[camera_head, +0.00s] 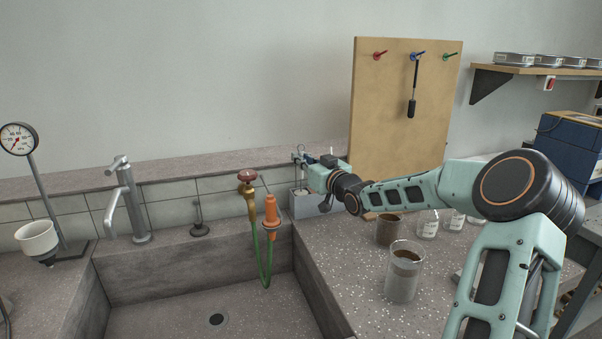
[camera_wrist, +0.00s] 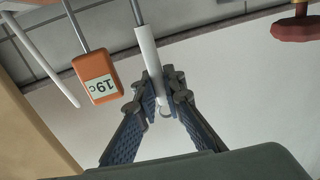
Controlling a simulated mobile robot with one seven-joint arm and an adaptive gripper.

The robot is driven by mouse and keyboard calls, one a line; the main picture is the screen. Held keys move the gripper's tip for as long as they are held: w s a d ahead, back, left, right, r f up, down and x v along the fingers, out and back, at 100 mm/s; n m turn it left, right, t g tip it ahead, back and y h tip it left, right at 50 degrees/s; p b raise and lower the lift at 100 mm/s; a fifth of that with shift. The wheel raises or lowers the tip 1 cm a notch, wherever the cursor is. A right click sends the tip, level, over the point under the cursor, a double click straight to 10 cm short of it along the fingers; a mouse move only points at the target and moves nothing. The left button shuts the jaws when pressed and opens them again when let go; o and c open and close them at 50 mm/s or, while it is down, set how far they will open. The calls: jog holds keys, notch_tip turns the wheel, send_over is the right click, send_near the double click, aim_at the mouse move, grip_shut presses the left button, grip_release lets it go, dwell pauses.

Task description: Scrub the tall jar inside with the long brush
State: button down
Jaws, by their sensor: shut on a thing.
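The tall jar (camera_head: 403,285) is clear glass with a brown band inside near its top. It stands upright on the speckled bench, right of the sink. My gripper (camera_head: 301,158) is over the back of the bench, apart from the jar, above a pale holder (camera_head: 304,205). In the wrist view my gripper (camera_wrist: 163,105) is shut on a white handle (camera_wrist: 148,52) with a grey rod. The rod's far end is out of view, so I cannot tell whether this is the long brush. An orange handle (camera_wrist: 97,78) marked "19c" is beside it.
A brown-stained beaker (camera_head: 390,229) and several glass jars (camera_head: 428,224) stand close to the tall jar. A board (camera_head: 385,120) with hooks and a hanging black-handled tool (camera_head: 412,104) rises behind. The sink (camera_head: 195,310), tap (camera_head: 125,200) and green hose (camera_head: 262,262) are left.

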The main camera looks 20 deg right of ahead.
notch_tip(320, 180, up, 10)
jog(key=p, duration=0.3)
jog(key=shift+r, duration=0.1)
notch_tip(320, 180, up, 8)
jog(key=p, duration=0.9)
jog(key=shift+r, duration=0.15)
jog(key=shift+s, duration=0.1)
